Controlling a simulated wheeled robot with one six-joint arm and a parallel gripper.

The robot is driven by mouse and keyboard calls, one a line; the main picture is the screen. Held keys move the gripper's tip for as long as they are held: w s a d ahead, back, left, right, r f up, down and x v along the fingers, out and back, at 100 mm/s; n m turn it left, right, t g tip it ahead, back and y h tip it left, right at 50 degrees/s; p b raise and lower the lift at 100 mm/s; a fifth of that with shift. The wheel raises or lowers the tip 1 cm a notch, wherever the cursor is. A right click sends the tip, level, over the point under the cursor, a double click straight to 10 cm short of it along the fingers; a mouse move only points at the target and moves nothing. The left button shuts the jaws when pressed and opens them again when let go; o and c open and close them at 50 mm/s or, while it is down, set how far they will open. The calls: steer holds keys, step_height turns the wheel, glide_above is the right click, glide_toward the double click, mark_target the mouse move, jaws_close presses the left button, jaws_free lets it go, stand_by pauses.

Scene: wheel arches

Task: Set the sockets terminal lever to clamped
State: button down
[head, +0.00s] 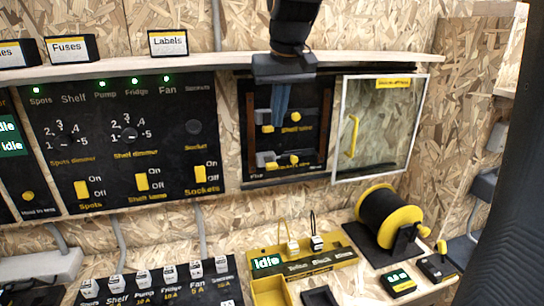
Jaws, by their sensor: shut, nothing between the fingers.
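An open recessed box (325,110) in the black panel holds terminal levers in upper and lower rows. In the upper row, one yellow lever end (268,128) is at the left and another (290,116) at the right. In the lower row, yellow parts show at the left (271,165) and right (288,160). The labels are too small to tell surely which is the sockets lever, or its setting. My gripper (280,122) points down in front of the box, its blue-grey fingers shut and empty. Its tips are by the upper row; contact cannot be told. It hides part of the box.
A glazed door (380,125) with a yellow handle stands open to the right of the box. A wooden shelf (215,66) runs above. Left is a switch panel (120,140) with yellow switches. Below are a yellow tray (270,291) and a cable reel (388,218).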

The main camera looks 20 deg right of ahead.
mark_target(270, 164)
steer(key=p+x, duration=0.4)
steer(key=x, duration=1)
steer(key=shift+a+f, duration=0.1)
steer(key=shift+f, duration=0.1)
